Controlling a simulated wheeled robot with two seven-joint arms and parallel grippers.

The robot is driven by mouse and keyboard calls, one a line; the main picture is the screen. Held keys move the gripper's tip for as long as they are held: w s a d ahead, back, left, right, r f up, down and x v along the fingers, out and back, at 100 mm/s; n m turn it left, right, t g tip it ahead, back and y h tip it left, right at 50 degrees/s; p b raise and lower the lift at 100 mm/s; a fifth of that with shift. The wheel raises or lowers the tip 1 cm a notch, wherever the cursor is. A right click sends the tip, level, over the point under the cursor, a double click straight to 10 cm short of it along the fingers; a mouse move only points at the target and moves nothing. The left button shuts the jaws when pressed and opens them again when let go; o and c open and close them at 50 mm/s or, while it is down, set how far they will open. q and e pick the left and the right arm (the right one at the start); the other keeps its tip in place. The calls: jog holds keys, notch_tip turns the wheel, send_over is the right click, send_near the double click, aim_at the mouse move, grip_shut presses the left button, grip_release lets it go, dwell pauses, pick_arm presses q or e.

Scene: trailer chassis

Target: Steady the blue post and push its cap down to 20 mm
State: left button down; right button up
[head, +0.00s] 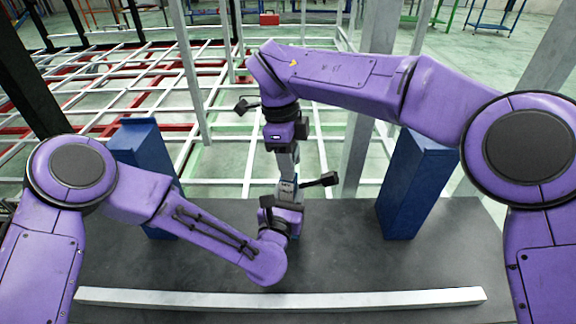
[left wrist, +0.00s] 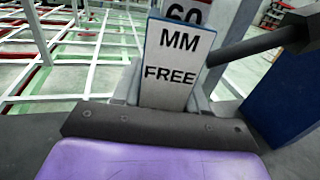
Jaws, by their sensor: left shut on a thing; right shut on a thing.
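In the left wrist view a pale plate (left wrist: 170,92) with blue edges reads "MM FREE", with part of "60" above it. It looks like the face of the blue post. In the head view the slim upright post (head: 288,184) stands mid-table, mostly hidden by my grippers. My left gripper (head: 284,208) is low at the post and shut on it. My right gripper (head: 285,150) points down from above, shut on a grey piece at the top, apparently the cap. Its fingertips and the exact contact are too small to tell.
Two large blue blocks (head: 146,150) (head: 414,188) stand left and right on the dark table (head: 340,262). A pale bar (head: 280,299) lies along the front edge. Behind is a white and red frame lattice (head: 150,95) with uprights. Clear table lies right of the post.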

jog(key=shift+f, duration=1.55)
jog(key=o, duration=1.1)
jog(key=shift+c, duration=0.2)
jog(key=shift+r, duration=0.1)
jog(key=shift+r, duration=3.5)
